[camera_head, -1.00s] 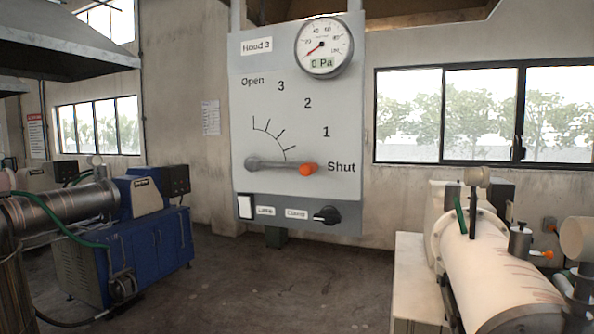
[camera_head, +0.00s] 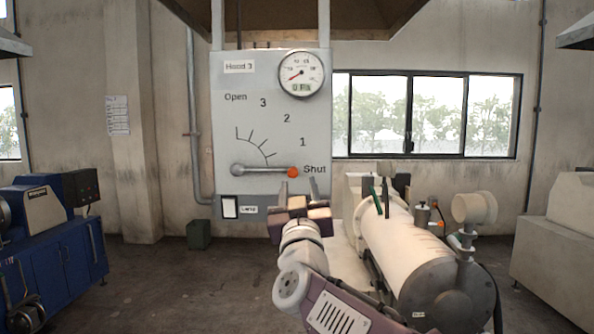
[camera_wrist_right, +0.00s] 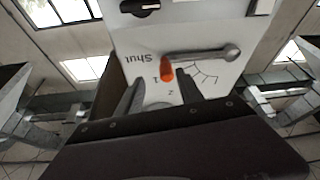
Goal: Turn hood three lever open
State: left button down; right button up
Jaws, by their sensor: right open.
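The Hood 3 panel (camera_head: 285,125) is a grey board with a dial scale marked Open, 3, 2, 1 and Shut. Its lever (camera_head: 262,170) lies level from a pivot at the left, with its orange knob (camera_head: 292,172) pointing at Shut. My right gripper (camera_head: 300,190) is open and empty, just below the knob in the head view. In the right wrist view the orange knob (camera_wrist_right: 167,70) shows upside down near the open fingertips (camera_wrist_right: 160,82), with no visible grip on it. My left gripper is not in view.
A gauge (camera_head: 301,74) at the panel's top reads about 0 Pa. A light rocker switch (camera_head: 229,208) sits at the panel's lower left. A blue machine (camera_head: 50,245) stands at far left.

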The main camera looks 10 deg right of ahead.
aim_at(293, 174)
jog(key=w+r+p, duration=0.1)
jog(key=w+a+r+p, duration=0.1)
jog(key=w+r, duration=0.1)
jog(key=shift+w+a, duration=0.1)
jog(key=shift+w, duration=0.05)
jog(key=shift+w+d+f, duration=0.25)
jog(key=shift+w+d, duration=0.3)
jog(key=shift+w, duration=0.2)
jog(key=shift+w+d+f, duration=0.1)
jog(key=shift+d, duration=0.1)
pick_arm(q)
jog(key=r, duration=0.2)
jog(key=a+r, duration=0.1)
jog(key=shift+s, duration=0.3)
pick_arm(e)
jog(key=shift+s+a, duration=0.2)
jog(key=shift+s, duration=0.05)
grip_shut()
